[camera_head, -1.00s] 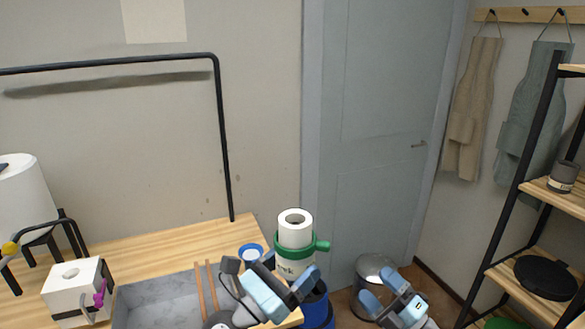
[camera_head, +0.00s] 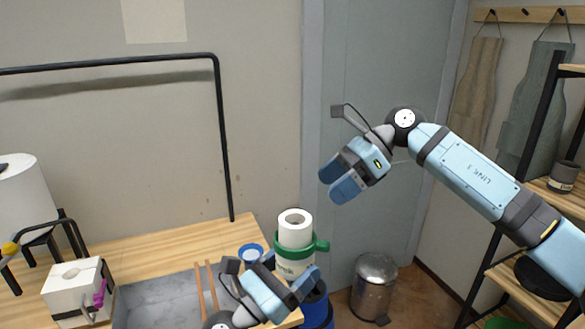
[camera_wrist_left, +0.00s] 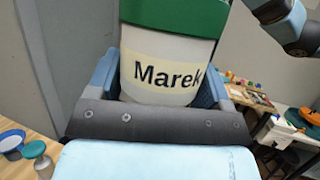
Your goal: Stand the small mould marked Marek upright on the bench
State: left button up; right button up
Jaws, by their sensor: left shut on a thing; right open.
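The small mould (camera_head: 295,262) is a white cylinder with a hole in its top and a green band with a side knob. Its label reads Marek in the left wrist view (camera_wrist_left: 165,74). It looks upright at the bench's right end; I cannot tell whether its base touches the bench. My left gripper (camera_head: 291,274) is shut on its lower part, fingers on both sides. My right gripper (camera_head: 333,184) is open and empty, raised in front of the door, above and right of the mould. The bench (camera_head: 180,250) is pale wood.
A grey sink (camera_head: 155,300) with wooden sticks lies left of my left gripper. A blue-rimmed dish (camera_head: 250,252) stands close beside the mould. A white block (camera_head: 72,295) is at the left. A metal bin (camera_head: 374,285) stands on the floor; shelves (camera_head: 535,260) are at the right.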

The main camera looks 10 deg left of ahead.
aim_at(293, 224)
pick_arm(q)
jog(key=shift+r, duration=0.1)
pick_arm(e)
jog(key=s+a+r+n+t+h, duration=0.1)
jog(key=s+a+r+h, duration=0.1)
jog(key=s+h, duration=0.1)
jog(key=s+a+r+n+t+h, duration=0.1)
jog(key=s+a+r+n+h, duration=0.1)
jog(key=s+h, duration=0.1)
jog(key=s+a+r+n+t+h, duration=0.1)
jog(key=s+a+r+n+h, duration=0.1)
jog(key=s+h, duration=0.1)
jog(key=shift+a+r, duration=0.15)
jog(key=shift+a, duration=0.05)
jog(key=shift+s+r+n+t+h, duration=0.1)
jog(key=shift+s+n+t+h, duration=0.1)
jog(key=shift+n+t+h, duration=0.1)
jog(key=shift+f, duration=0.4)
notch_tip(293, 224, down, 11)
jog(key=shift+f, duration=0.1)
jog(key=shift+c, duration=0.5)
jog(key=c, duration=0.8)
pick_arm(q)
jog(key=o, duration=1.1)
jog(key=shift+s, duration=0.1)
